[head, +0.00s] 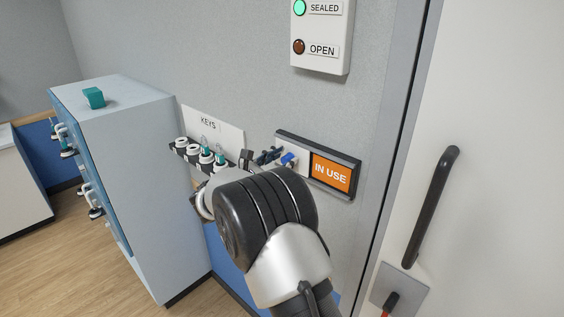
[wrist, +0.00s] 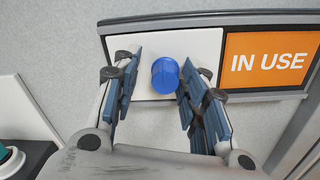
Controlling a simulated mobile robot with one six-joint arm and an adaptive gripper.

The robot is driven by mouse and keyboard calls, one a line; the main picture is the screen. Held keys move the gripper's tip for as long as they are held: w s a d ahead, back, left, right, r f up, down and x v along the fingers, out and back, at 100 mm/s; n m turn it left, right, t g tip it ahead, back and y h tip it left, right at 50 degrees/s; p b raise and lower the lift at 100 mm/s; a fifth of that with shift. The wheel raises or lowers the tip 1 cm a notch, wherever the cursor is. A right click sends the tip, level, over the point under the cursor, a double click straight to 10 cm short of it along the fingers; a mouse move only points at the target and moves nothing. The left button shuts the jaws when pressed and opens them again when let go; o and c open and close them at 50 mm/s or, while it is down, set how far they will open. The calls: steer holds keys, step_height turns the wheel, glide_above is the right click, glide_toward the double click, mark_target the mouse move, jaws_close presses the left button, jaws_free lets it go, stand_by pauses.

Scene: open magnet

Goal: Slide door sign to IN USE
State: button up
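The door sign (head: 278,134) is a dark frame on the grey wall, left of the door. Its right part shows an orange IN USE panel (head: 331,173), which also shows in the wrist view (wrist: 268,62). A white sliding plate (wrist: 204,43) covers its left part. A blue knob (wrist: 165,76) stands out from the plate; it also shows in the head view (head: 288,158). My gripper (wrist: 158,82) is open, with one finger on each side of the knob. The right finger is very close to the knob; I cannot tell whether it touches. A gap shows on the left.
A key rack (head: 194,152) with several white-topped holders is left of the sign. A blue-grey cabinet (head: 130,150) stands further left. A SEALED/OPEN indicator box (head: 322,35) is above the sign. The white door has a black handle (head: 432,205) at the right.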

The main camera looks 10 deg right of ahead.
steer(key=shift+d, duration=0.1)
steer(key=shift+s, duration=0.1)
steer(key=v, duration=1.2)
